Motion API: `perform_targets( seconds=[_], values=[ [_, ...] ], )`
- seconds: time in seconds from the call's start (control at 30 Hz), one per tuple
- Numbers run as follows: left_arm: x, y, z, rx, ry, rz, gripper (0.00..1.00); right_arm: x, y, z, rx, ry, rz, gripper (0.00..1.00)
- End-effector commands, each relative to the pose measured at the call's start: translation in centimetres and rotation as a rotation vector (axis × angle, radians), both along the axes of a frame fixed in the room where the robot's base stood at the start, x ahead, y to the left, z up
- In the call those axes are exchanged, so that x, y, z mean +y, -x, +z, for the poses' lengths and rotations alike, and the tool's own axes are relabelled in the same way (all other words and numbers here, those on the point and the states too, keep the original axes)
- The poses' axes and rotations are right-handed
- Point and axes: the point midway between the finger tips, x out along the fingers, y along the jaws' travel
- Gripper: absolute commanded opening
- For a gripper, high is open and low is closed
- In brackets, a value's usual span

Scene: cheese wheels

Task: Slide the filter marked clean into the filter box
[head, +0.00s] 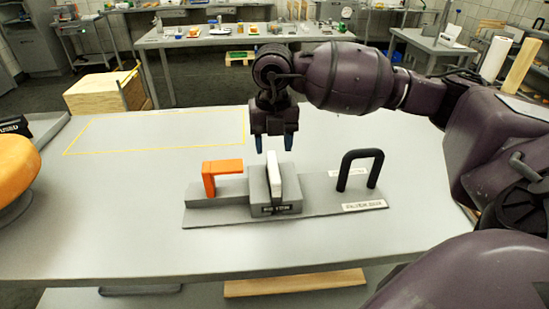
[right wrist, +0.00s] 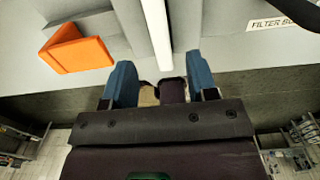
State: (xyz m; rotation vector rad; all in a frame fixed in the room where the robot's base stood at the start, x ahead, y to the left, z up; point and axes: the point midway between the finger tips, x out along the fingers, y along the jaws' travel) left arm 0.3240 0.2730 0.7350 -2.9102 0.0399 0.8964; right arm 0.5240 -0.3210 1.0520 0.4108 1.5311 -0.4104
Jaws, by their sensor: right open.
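A grey base plate (head: 222,216) on the table carries a tag reading "FILTER BOX" (head: 362,206) at its right front. A grey block (head: 258,190) on its middle has a dark label too small to read. A white slab (head: 274,172) stands upright at this block; I see no "clean" mark on it. It also shows in the right wrist view (right wrist: 157,30). My right gripper (head: 273,144) points down, open and empty, just above and behind the slab. In the right wrist view its blue fingers (right wrist: 161,84) are apart. My left gripper is not in view.
An orange angled piece (head: 222,168) stands left of the slab, and a black arched handle (head: 360,168) right of it. An orange wheel (head: 14,170) is at the left edge, near a dark tray marked "USED" (head: 16,124). The yellow-outlined area (head: 160,132) is empty.

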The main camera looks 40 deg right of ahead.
Motion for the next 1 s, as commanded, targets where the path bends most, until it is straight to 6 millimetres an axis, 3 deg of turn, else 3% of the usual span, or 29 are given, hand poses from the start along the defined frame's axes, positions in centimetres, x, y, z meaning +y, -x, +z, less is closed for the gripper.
perform_targets(
  seconds=[0.1,0.3,1.0],
  values=[
    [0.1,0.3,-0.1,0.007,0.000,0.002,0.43,0.0,0.0,1.8,-0.002,0.000,0.000,0.53],
    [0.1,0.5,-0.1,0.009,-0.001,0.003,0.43,0.0,0.0,3.2,0.000,0.000,0.000,0.53],
    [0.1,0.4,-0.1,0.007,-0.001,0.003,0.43,0.0,0.0,3.3,0.001,-0.001,0.000,0.53]
  ],
)
